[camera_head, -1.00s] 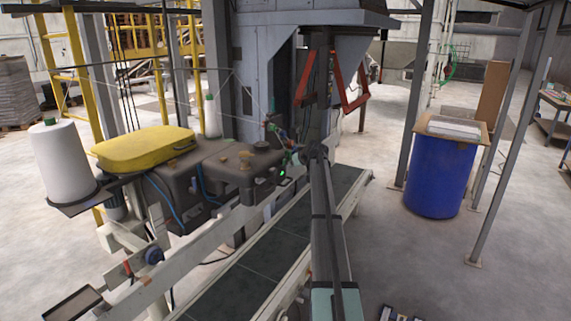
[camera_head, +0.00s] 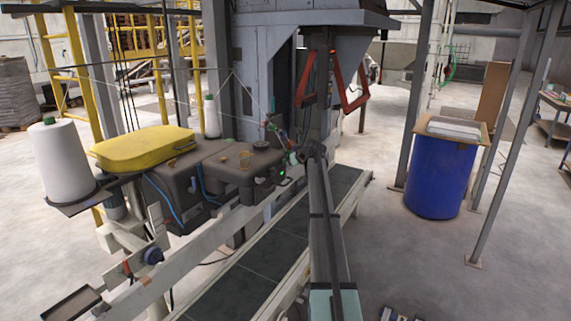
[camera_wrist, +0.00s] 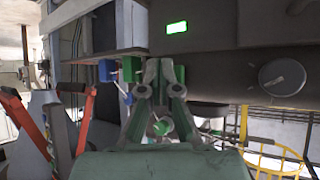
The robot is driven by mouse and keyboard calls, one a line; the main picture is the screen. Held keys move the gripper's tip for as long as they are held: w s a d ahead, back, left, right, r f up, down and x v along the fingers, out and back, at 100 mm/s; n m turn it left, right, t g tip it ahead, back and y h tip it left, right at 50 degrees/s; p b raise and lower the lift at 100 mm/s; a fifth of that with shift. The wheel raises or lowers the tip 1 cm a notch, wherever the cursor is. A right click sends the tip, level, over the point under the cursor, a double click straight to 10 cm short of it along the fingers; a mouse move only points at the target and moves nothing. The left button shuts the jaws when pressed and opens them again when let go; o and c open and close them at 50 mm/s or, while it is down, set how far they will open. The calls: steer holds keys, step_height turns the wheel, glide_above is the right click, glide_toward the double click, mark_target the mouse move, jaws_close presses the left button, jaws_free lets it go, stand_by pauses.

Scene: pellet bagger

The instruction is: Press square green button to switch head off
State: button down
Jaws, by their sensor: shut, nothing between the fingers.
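A lit green button (camera_wrist: 177,27) sits on a dark grey housing near the top of the wrist view. It is a small bright rectangle there. In the head view a small green glow (camera_head: 281,175) shows on the right end of the dark sewing head (camera_head: 238,170). My gripper (camera_wrist: 161,68) is shut and empty in the wrist view, with its fingertips below the green button in the picture and apart from it in the picture. The depth between them is hard to tell. In the head view the gripper is small and mostly hidden by my arm near the head's right end.
A round grey knob (camera_wrist: 282,77) is right of the button on the housing. Blue and green blocks (camera_wrist: 118,70) lie left of the fingertips. A conveyor belt (camera_head: 262,275) runs below my arm. A red-orange clamp frame (camera_head: 352,90) hangs behind. A blue drum (camera_head: 438,180) stands right.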

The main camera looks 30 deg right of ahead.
steer(key=shift+w+a, duration=0.2)
steer(key=shift+w, duration=0.2)
stand_by(0.5)
steer(key=shift+b, duration=0.3)
steer(key=shift+s+d+b, duration=0.35)
steer(key=shift+s+d, duration=0.05)
steer(key=shift+s, duration=0.45)
steer(key=shift+s, duration=0.15)
steer(key=shift+s+d+b, duration=0.4)
steer(key=shift+s+d, duration=0.05)
steer(key=shift+s, duration=0.4)
steer(key=shift+s+d+b, duration=0.35)
steer(key=shift+s+d, duration=0.05)
steer(key=shift+s, duration=0.5)
steer(key=shift+s+d+b, duration=0.4)
steer(key=shift+s+d, duration=0.05)
steer(key=shift+s, duration=0.4)
